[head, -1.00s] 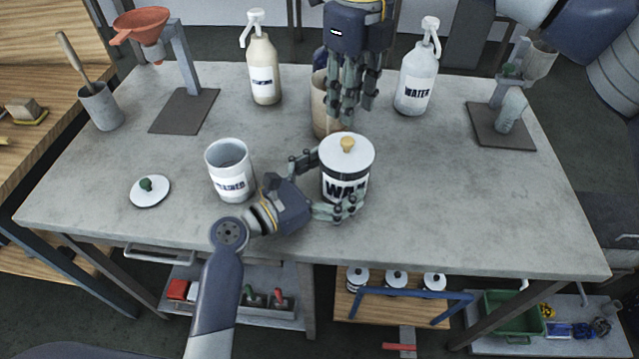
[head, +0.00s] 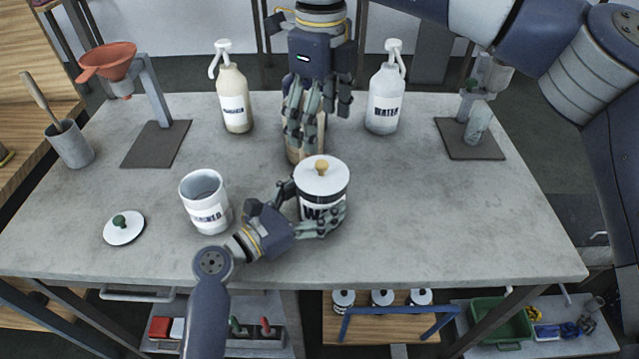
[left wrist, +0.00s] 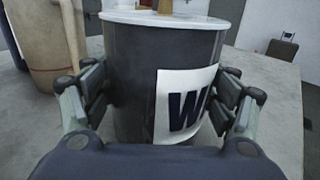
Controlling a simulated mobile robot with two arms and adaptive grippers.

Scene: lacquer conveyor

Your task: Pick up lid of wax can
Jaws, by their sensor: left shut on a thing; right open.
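The wax can (head: 309,207) stands upright on the table, dark with a white label reading "W...". Its white lid (head: 322,178) with a yellowish knob (head: 322,166) sits on top. My left gripper (head: 308,212) is shut around the can's body from the left and front. In the left wrist view the can (left wrist: 135,85) fills the space between its fingers (left wrist: 158,95). My right gripper (head: 303,125) is open and points down behind the lid, apart from it, in front of a tan container (head: 303,157) that it partly hides.
An open white can (head: 205,205) and a loose lid with a green knob (head: 124,227) lie to the left. Two pump bottles, one cream (head: 233,98) and one labelled WATER (head: 385,98), stand behind.

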